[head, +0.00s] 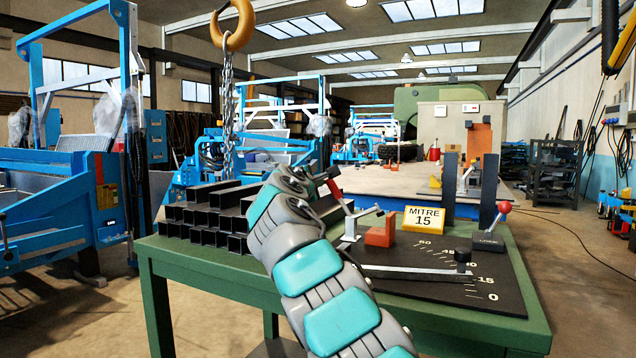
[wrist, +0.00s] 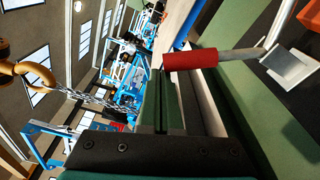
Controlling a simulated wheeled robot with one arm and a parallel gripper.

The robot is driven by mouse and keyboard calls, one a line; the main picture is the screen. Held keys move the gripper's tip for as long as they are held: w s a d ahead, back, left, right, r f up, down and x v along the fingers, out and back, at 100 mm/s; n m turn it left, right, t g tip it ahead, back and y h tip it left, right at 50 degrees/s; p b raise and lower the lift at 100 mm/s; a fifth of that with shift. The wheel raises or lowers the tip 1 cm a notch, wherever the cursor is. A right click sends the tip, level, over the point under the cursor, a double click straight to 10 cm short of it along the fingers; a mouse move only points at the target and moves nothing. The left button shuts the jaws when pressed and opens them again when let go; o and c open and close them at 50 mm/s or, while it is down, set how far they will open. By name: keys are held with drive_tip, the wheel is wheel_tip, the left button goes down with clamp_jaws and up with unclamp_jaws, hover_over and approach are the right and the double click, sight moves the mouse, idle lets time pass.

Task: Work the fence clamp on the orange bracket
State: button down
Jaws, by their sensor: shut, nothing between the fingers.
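The fence clamp (head: 349,228) is a pale metal toggle on the green bench, with its lever rising to a red grip (head: 335,188) at upper left. The orange bracket (head: 381,232) stands just right of it. In the wrist view the red grip (wrist: 190,61) lies across the top on its metal lever, and the clamp's pale plate (wrist: 291,68) shows at right. My gripper (head: 318,178) is shut and empty, close to the red grip. In the wrist view its dark fingers (wrist: 163,88) end beside the grip's left end; I cannot tell whether they touch.
A black scale plate (head: 480,292) carries a fence bar (head: 415,272). A yellow MITRE 15 sign (head: 424,219) and a red-balled LOCK lever (head: 503,207) stand behind it. Stacked black tubes (head: 210,216) lie left of my arm. A hook (head: 237,28) and chain hang above.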

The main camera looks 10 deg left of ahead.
drive_tip(key=shift+d, duration=0.15)
drive_tip(key=shift+s+d+r+m+t+b, duration=0.15)
drive_tip(key=shift+s+d+r+m+b, duration=0.2)
drive_tip(key=shift+d+m+b, duration=0.35)
drive_tip(key=shift+s+d+r+m+t+b, duration=0.1)
drive_tip(key=shift+s+d+r+m+b, duration=0.1)
drive_tip(key=shift+d+r+m+b, duration=0.55)
drive_tip(key=shift+s+d+r+m+t+b, duration=0.15)
drive_tip(key=shift+s+d+m+b, duration=0.15)
drive_tip(key=shift+d+m, duration=0.7)
drive_tip(key=shift+a, duration=0.2)
drive_tip(key=shift+a+r, duration=0.1)
